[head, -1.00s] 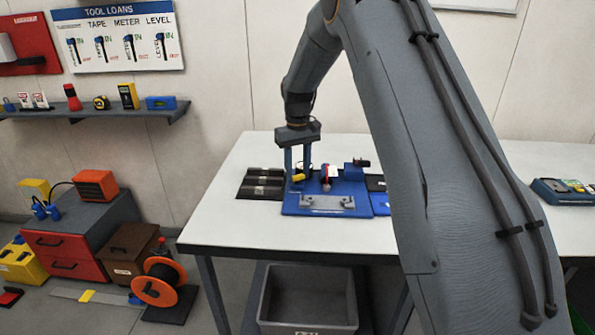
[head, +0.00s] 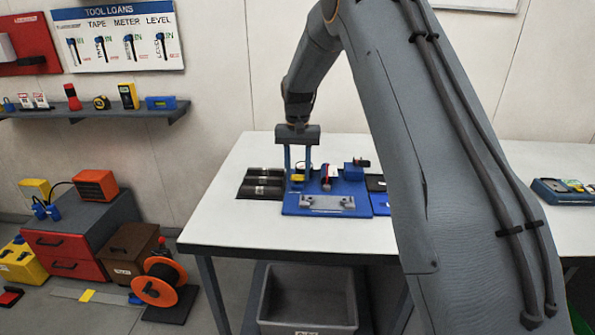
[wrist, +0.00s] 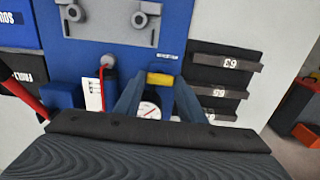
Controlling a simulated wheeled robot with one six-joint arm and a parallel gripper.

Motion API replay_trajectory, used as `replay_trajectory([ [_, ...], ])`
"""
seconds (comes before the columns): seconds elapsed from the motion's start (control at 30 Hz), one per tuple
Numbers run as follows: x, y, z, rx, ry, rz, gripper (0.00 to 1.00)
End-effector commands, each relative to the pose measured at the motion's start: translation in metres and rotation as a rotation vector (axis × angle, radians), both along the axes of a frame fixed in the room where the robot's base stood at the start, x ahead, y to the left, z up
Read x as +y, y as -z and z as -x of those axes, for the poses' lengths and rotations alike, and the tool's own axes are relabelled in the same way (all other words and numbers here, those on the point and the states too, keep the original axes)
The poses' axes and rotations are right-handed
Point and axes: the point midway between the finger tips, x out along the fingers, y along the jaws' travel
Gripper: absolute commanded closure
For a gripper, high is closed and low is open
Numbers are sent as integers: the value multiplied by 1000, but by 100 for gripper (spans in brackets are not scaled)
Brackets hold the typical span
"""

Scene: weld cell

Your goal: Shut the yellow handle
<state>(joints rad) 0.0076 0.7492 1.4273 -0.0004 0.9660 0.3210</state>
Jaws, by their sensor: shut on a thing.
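The yellow handle (wrist: 160,79) is a short bar on the blue board (wrist: 85,50), beside a round white gauge (wrist: 149,110). In the wrist view it lies crosswise between the two blue fingers of my gripper (wrist: 158,82). My gripper is shut on it. In the head view my gripper (head: 298,176) points straight down at the left side of the board, with the yellow handle (head: 297,178) small and partly hidden between the fingers.
A grey bracket (wrist: 118,15) is on the board. Black labelled bars (wrist: 220,92) lie beside the board. The white table (head: 225,215) is clear at its front left.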

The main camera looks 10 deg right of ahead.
Motion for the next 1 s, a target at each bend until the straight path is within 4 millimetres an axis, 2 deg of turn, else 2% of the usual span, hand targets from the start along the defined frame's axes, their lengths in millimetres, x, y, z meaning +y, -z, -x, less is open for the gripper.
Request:
replay_trajectory([
  [0.3, 0, -2, -2, -5, 3, 0, 86],
  [0.33, 0, -2, -2, -5, 3, 0, 61],
  [0.37, 0, -2, -2, -5, 3, 0, 56],
  [0.73, 0, -6, -1, -4, 1, -1, 56],
  [1.0, 0, -46, -2, -5, 2, 0, 56],
])
